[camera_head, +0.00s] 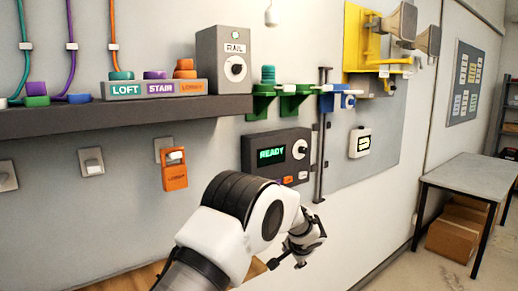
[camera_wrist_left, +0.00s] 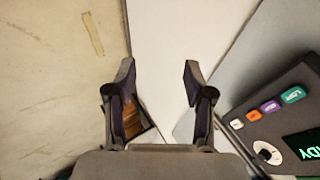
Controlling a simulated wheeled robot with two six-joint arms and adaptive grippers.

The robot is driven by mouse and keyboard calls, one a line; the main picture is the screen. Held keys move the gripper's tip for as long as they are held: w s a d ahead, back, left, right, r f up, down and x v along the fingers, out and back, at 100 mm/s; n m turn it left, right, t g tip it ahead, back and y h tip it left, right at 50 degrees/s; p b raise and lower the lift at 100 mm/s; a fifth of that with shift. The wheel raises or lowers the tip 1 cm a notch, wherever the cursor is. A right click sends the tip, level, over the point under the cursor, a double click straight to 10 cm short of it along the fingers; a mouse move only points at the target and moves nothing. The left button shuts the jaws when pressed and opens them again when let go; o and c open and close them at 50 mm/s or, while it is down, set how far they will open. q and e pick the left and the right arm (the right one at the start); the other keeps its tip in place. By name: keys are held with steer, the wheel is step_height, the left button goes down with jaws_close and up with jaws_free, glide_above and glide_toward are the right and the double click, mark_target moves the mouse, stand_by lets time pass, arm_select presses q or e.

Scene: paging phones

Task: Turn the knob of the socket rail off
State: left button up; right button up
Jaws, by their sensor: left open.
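The grey RAIL box (camera_head: 223,60) stands at the right end of the dark wall shelf. A small green lamp (camera_head: 235,35) shows above the label. My left gripper (camera_head: 287,262) is low in front of the wall, below and to the right of the box and well apart from it. In the left wrist view its two fingers (camera_wrist_left: 158,70) are spread with nothing between them. The RAIL box is not visible in that view. My right gripper is not in view.
A dark READY panel (camera_head: 276,158) with its own knob and buttons hangs near my left arm; it also shows in the wrist view (camera_wrist_left: 290,120). Green brackets (camera_head: 262,103) and a vertical rod (camera_head: 320,150) are beside it. A table (camera_head: 475,174) stands right.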

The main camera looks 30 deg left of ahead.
arm_select(q)
steer(key=w+a+r+n+t+y, duration=0.1)
steer(key=a+r+n+y, duration=0.15)
steer(key=r, duration=1.05)
steer(key=a+r+n+t+y, duration=0.1)
steer(key=a+r+y, duration=0.15)
steer(key=r, duration=1.05)
steer(key=w+a+r+n+t+y, duration=0.1)
steer(key=r+y, duration=0.2)
steer(key=r, duration=1)
steer(key=n+g+y+p, duration=0.2)
steer(key=n+y+p, duration=0.2)
steer(key=n+p, duration=0.1)
glide_toward(242, 68)
steer(key=x, duration=0.9)
steer(key=shift+a+r, duration=0.15)
steer(key=shift+a, duration=0.15)
steer(key=shift+s, duration=0.1)
steer(key=shift+d, duration=0.15)
jaws_close()
